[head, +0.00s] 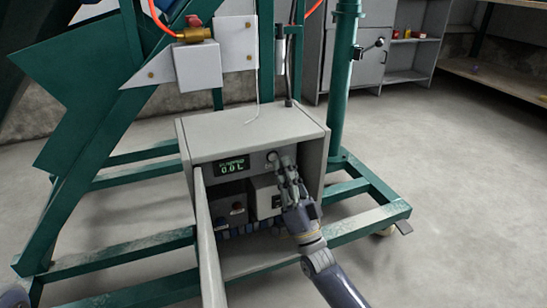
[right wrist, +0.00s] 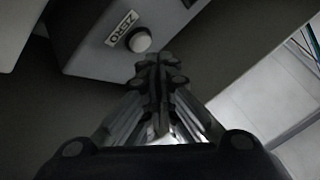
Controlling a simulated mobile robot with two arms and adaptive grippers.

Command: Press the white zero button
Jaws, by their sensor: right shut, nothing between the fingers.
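The white zero button (right wrist: 140,40) is round and sits on the grey box face beside a ZERO label (right wrist: 121,30) in the right wrist view. In the head view the button (head: 271,156) shows at the upper right of the box front, right of the green display (head: 231,167), which reads 0.0 L. My right gripper (head: 280,161) is shut and empty, its fingertips close below the button. In the right wrist view the gripper (right wrist: 155,58) points just below and right of the button, and contact cannot be told. My left gripper is not clearly seen.
The grey box (head: 255,120) stands open-fronted on a green metal frame (head: 120,284). Below the display are a dark panel with knobs (head: 232,206) and a white unit (head: 264,196). A green post (head: 341,80) rises at the right. The floor to the right is clear.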

